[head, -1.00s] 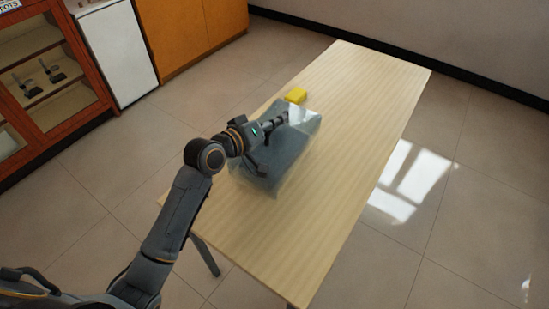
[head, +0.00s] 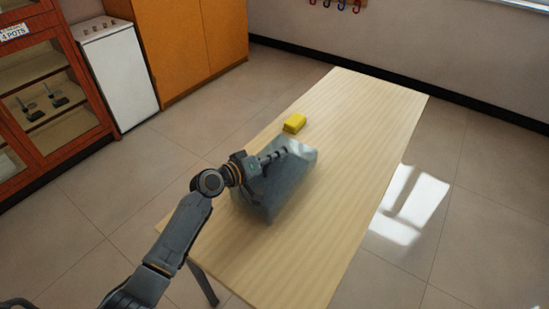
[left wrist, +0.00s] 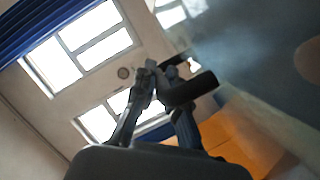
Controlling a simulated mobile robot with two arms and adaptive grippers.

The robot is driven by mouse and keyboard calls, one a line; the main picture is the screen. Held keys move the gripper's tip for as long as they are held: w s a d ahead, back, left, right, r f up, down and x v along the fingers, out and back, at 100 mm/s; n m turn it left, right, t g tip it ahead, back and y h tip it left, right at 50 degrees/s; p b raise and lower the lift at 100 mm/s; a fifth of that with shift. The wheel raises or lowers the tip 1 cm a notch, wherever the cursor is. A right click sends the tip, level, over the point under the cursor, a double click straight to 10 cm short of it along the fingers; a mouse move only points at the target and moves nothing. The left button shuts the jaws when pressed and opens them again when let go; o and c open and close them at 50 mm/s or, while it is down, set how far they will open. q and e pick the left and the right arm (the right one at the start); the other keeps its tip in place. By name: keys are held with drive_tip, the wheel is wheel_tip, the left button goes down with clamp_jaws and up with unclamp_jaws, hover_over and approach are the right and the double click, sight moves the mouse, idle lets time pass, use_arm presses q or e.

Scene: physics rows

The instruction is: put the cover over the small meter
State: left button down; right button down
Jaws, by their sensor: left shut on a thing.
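The cover (head: 283,190) is a grey, see-through, box-like hood, tilted over the middle of the table. Its right part also fills the upper right of the left wrist view (left wrist: 262,70). My left gripper (head: 284,153) is shut on the cover near its far upper end; its fingers show in the left wrist view (left wrist: 158,82). A small yellow block-like thing (head: 294,123) lies just beyond the cover, apart from it; I cannot tell whether it is the small meter. Whether anything stands beneath the cover is hidden. My right gripper is not in view.
The long wooden table (head: 365,140) is bare at its far end and along its right side. A glass-fronted cabinet (head: 50,85), a white appliance (head: 120,75) and an orange cupboard (head: 190,45) stand at the left, away from the table.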

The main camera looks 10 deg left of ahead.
use_arm(q)
drive_tip(key=shift+f, duration=0.15)
drive_tip(key=shift+f+b, duration=0.25)
drive_tip(key=shift+b, duration=0.15)
drive_tip(key=c, duration=1.4)
unclamp_jaws()
drive_tip(key=shift+r+p, duration=0.6)
drive_tip(key=shift+p, duration=0.1)
wheel_tip(320, 180, up, 2)
drive_tip(key=b, duration=0.1)
hover_over(242, 186)
drive_tip(key=shift+d, duration=0.1)
